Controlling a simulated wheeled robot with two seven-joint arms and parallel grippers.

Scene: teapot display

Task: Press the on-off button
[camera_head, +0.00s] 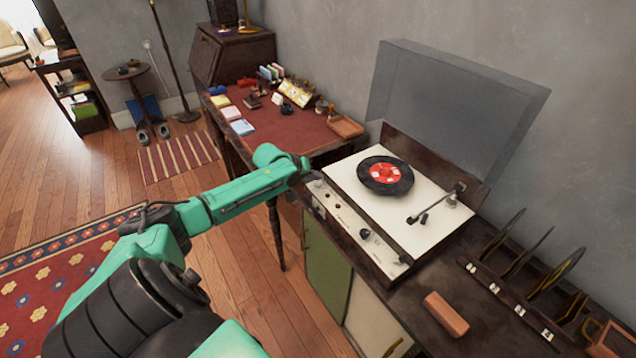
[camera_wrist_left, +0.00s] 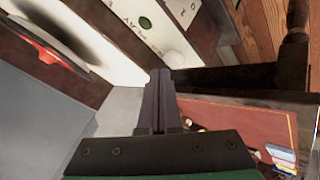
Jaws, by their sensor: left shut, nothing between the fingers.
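The record player (camera_head: 436,238) has a white deck, a wooden frame and a raised clear lid. A black record with a red label (camera_head: 385,175) lies on it. Its front control strip (camera_head: 350,222) carries several small knobs or buttons. In the left wrist view a green round spot (camera_wrist_left: 145,23) and small lettering show on the white panel. I cannot tell which control is the on-off button. My left gripper (camera_head: 311,178) is shut and empty at the panel's left end; its fingertips (camera_wrist_left: 161,74) point toward the panel's edge. Contact cannot be made out. My right gripper is not in view.
A desk with a red top (camera_head: 290,130) holding books and small items adjoins the player on the left. A reddish block (camera_head: 446,313) and a record rack (camera_head: 520,285) stand to the right. Wooden floor is open at the left.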

